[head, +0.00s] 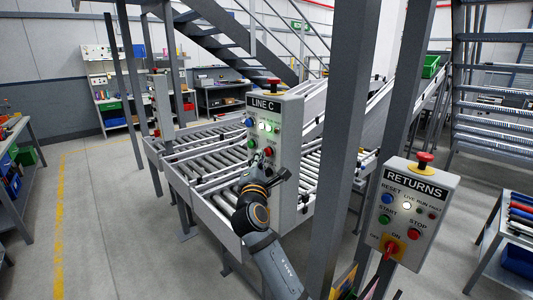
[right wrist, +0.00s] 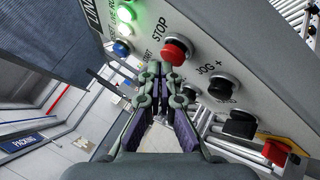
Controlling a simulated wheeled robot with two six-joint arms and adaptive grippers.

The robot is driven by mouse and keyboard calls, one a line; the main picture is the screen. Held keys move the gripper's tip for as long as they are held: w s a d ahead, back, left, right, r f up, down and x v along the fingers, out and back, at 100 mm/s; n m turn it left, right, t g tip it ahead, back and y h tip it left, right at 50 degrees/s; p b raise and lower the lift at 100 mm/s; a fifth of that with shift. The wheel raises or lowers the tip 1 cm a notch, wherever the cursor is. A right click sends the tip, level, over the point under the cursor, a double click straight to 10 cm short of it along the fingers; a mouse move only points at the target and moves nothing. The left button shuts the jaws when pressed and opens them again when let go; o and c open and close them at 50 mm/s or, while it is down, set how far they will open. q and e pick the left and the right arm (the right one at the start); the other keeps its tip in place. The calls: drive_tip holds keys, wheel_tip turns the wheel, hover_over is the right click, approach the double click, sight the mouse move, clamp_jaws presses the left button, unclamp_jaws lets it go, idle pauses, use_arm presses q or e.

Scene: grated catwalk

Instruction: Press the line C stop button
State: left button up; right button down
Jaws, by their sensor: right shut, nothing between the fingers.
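The grey LINE C control box (head: 290,125) stands upright in the middle of the head view. Its red stop button (head: 268,151) sits on the front face. In the right wrist view this red button (right wrist: 176,50), labelled STOP, shows large at the top centre. My right gripper (head: 266,170) is just below the button in the head view. Its fingertips (right wrist: 157,72) are together and empty, close to the button's lower left in the wrist view. I cannot tell whether they touch the box. My left gripper is not in view.
Blue (right wrist: 122,47) and lit green (right wrist: 132,28) controls and a JOG + button (right wrist: 222,88) sit near the stop button. A RETURNS box (head: 411,212) stands at right. A grey post (head: 349,140) and roller conveyor (head: 205,150) flank the LINE C box.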

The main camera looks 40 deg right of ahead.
drive_tip(key=shift+w+d, duration=0.1)
drive_tip(key=shift+d, duration=0.65)
idle(0.8)
drive_tip(key=shift+a, duration=1.2)
drive_tip(key=a, duration=0.5)
drive_tip(key=shift+s, duration=0.4)
idle(0.3)
